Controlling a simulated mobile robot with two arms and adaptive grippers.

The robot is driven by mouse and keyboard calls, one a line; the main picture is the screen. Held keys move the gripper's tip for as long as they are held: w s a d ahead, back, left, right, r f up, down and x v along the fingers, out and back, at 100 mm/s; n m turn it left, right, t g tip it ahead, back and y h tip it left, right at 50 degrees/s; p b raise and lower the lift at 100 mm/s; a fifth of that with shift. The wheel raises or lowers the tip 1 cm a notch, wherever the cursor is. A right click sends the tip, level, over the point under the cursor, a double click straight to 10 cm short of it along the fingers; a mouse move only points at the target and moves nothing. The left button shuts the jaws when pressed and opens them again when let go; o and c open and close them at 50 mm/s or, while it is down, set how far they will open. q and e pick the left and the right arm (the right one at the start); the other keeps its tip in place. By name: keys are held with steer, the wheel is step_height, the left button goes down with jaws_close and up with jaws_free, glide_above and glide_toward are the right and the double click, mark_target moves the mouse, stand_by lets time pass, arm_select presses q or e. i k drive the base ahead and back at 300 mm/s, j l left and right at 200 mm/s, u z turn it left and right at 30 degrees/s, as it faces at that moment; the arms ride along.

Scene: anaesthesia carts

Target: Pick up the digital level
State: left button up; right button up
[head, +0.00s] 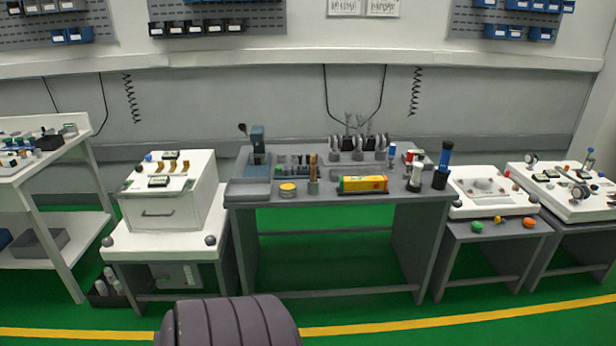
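I cannot make out the digital level for certain. A long yellow bar-shaped thing (363,184) with red and green markings lies along the front right of the grey middle workbench (325,198). It may be the digital level, but its details are too small to tell. Neither of my grippers is in view, and nothing in view touches the yellow thing.
A round yellow tin (288,189), a white bottle (415,177) and a blue-topped dark bottle (442,165) stand on the same bench. A white cabinet (168,192) is to its left. Lower tables stand to the right.

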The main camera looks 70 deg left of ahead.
mark_target(352, 184)
steer(key=u, duration=1.85)
steer(key=i+j+z, duration=0.2)
steer(key=z, duration=0.25)
steer(key=i+j+z, duration=0.25)
steer(key=z, duration=0.2)
